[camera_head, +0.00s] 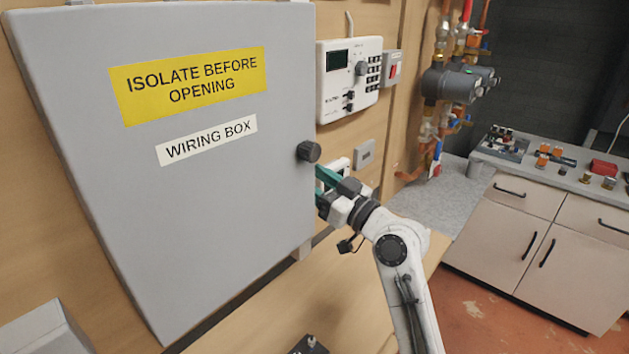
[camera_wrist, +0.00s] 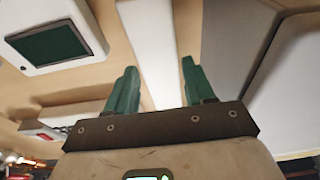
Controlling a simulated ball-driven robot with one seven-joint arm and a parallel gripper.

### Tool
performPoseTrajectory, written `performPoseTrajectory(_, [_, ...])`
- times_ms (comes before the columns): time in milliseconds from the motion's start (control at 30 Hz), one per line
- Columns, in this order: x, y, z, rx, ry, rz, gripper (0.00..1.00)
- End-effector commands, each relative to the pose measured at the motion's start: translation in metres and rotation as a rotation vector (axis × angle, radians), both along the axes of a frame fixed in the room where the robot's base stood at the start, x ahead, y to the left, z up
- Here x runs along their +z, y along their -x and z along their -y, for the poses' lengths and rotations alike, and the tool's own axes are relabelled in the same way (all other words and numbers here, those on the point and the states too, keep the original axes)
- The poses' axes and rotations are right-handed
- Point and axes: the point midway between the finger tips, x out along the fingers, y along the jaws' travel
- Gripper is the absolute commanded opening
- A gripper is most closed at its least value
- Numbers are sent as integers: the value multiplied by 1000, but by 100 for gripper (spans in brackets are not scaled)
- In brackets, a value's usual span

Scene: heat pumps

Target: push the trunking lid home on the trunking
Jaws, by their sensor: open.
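A long white strip (camera_wrist: 150,50), which looks like the trunking or its lid, runs up the wooden wall in the wrist view. I cannot tell lid from trunking, or whether the lid is seated. My gripper (camera_wrist: 157,85) has its two green fingers apart, one at each side of the strip in the picture, with nothing seen held. I cannot tell whether they touch the strip. In the head view my gripper (camera_head: 325,177) is just right of the grey wiring box (camera_head: 200,220), below its black knob (camera_head: 308,151). The box hides most of the strip there.
A white controller (camera_head: 349,78) with a dark screen is on the wall above my gripper; a white unit with a dark screen (camera_wrist: 48,46) shows left in the wrist view. Pipes and pumps (camera_head: 448,84) are right. A cabinet (camera_head: 550,225) stands beyond open floor.

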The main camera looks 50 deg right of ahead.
Motion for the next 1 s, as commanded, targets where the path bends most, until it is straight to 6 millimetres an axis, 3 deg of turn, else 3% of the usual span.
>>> performPoseTrajectory(1000, [-1,20,5,0,1,1,53])
